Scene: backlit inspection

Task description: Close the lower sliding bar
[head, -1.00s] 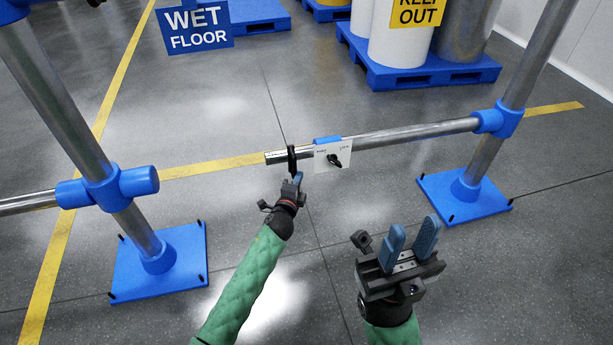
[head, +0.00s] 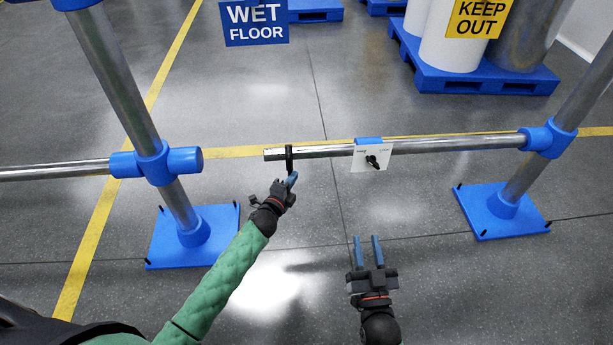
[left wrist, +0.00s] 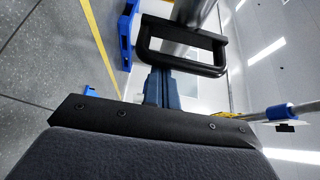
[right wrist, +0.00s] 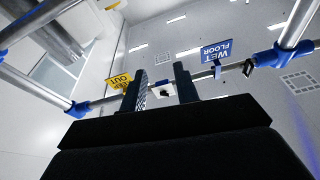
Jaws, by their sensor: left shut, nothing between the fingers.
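The lower sliding bar (head: 325,151) is a metal tube running left from the right post through a blue sleeve. Its free left end stands apart from the blue socket (head: 186,160) on the left post, with a gap between. A black loop handle (head: 289,158) sits near that end; it also shows large in the left wrist view (left wrist: 215,70). My left gripper (head: 292,177) is shut and empty, its blue fingertips at the handle; whether they touch is unclear. My right gripper (head: 366,238) is open and empty, below and in front of the bar.
A white plate with a black knob (head: 371,158) hangs at the sleeve on the bar. Blue base plates (head: 193,240) (head: 500,212) carry the posts. Behind are a wet floor sign (head: 254,22), a keep out sign (head: 481,18) and blue pallets (head: 480,78). The floor between the posts is clear.

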